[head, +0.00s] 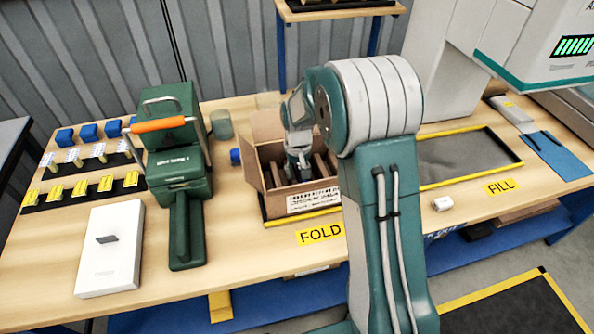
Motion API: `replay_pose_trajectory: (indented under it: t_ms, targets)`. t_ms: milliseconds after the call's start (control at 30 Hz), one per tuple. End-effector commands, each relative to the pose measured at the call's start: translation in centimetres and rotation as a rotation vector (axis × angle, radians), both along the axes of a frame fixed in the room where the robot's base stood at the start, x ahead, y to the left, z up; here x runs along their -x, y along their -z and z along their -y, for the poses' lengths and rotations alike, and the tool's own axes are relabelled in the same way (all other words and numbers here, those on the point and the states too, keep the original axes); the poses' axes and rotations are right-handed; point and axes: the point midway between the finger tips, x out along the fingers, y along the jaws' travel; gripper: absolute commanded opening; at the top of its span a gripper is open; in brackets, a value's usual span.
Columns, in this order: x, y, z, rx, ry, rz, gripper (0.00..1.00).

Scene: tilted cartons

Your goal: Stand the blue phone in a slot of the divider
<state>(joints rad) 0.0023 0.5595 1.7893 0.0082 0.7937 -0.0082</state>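A brown open carton (254,174) stands in the middle of the bench, inside a yellow-edged area. Brown upright strips (274,175) inside it look like the divider, largely hidden by my arm. My gripper (302,172) points down into the carton among these strips. It is small and dark here, and I cannot tell whether its fingers are open or shut or hold anything. I cannot make out the blue phone; the carton wall and my arm hide much of the inside.
A green machine (180,180) with an orange handle stands left of the carton, near a white box (110,249). A small blue object (235,157) sits close to the carton's left side. A grey panel (468,157) lies to the right.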

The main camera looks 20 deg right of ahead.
Motion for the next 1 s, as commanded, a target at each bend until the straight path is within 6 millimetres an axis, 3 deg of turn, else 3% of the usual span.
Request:
replay_pose_trajectory:
  t_ms: [300,433,800,1000]
  targets:
    - [0.0,0.0,0.0,0.0,0.0,0.0,0.61]
    - [-0.1,-1.1,0.0,0.0,0.0,0.004,0.61]
    - [-0.2,-8.5,0.0,0.001,0.0,0.004,0.61]
    - [-0.2,-11.2,0.0,0.001,0.0,0.0,0.61]
